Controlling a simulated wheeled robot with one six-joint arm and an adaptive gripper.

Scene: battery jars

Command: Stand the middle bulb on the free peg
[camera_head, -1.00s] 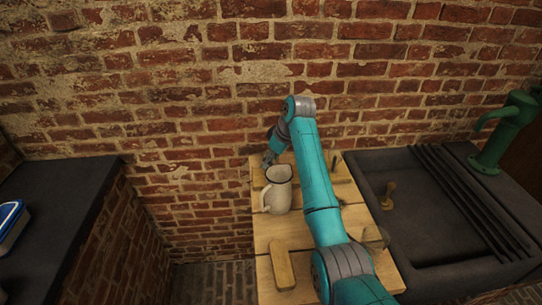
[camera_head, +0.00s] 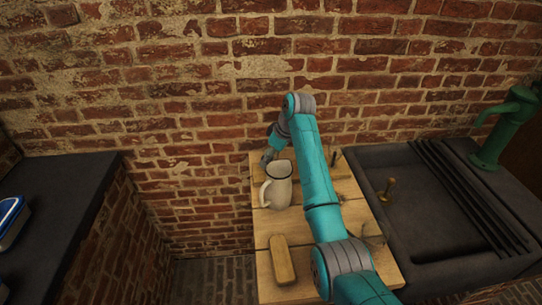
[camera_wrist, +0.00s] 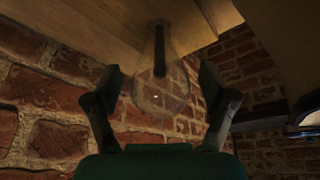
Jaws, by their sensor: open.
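In the wrist view a clear glass bulb (camera_wrist: 160,97) sits around the end of a dark peg (camera_wrist: 159,45) that comes out of a pale wooden board (camera_wrist: 90,32). My gripper (camera_wrist: 161,82) is open, with one finger on each side of the bulb and a gap visible on both sides. In the head view my gripper (camera_head: 268,157) is at the far left of the wooden table, behind the jug, and the bulb there is hidden or too faint to see. A dark upright peg (camera_head: 335,157) shows just right of my arm. Something faint and clear (camera_head: 373,239), perhaps a glass bulb, stands right of my arm.
A white jug (camera_head: 277,188) stands close in front of my gripper. A wooden block (camera_head: 282,262) lies on the table's (camera_head: 264,228) front part. The brick wall (camera_head: 190,120) is close behind. A dark sink (camera_head: 440,215) is at the right, a dark counter (camera_head: 65,190) at the left.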

